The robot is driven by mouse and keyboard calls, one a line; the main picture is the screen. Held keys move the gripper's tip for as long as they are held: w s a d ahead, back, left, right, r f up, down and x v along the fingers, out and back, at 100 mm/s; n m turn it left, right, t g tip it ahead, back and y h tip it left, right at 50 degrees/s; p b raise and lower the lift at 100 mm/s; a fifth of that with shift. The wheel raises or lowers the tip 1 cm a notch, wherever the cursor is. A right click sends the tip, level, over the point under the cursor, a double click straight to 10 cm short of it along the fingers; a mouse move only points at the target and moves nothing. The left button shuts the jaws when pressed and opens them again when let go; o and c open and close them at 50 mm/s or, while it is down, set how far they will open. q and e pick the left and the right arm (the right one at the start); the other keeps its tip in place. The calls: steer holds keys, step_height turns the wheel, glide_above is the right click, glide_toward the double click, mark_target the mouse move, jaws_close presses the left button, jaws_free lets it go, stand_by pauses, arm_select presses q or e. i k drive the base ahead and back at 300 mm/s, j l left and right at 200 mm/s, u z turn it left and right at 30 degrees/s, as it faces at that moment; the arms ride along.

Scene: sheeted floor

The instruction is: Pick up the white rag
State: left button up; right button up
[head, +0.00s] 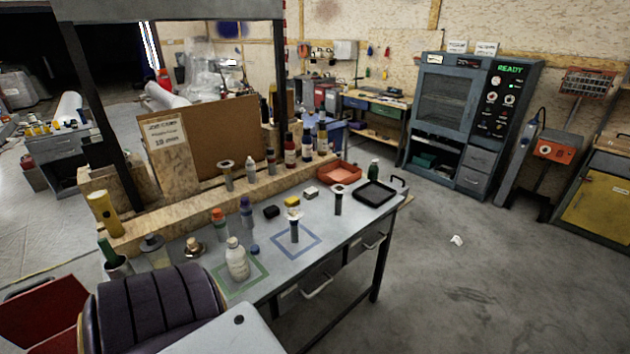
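A small crumpled white thing (456,240), which looks like the white rag, lies on the grey floor to the right of the workbench. It is far off and too small to show detail. It lies in the open, with nothing touching it. Neither of my grippers shows in the head view.
A grey workbench (345,222) with bottles, an orange tray (338,173) and a black tray (375,192) fills the middle. A blue-grey cabinet (440,145) stands behind the rag. The floor (490,290) around the rag is clear.

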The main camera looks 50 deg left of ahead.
mark_target(309, 194)
steer(key=i, duration=0.8)
steer(key=i+z, duration=0.1)
steer(key=i, duration=0.7)
steer(key=i+j+z, duration=0.15)
steer(key=i, duration=0.6)
steer(key=i+l+u, duration=0.25)
steer(key=i+u, duration=0.25)
steer(key=i+l+u, duration=0.15)
steer(key=u, duration=0.3)
steer(key=i+l+u, duration=0.1)
steer(key=u, duration=0.4)
steer(key=l+u, duration=0.6)
steer(key=u, duration=0.35)
steer(key=l+u, duration=0.25)
steer(key=u, duration=0.2)
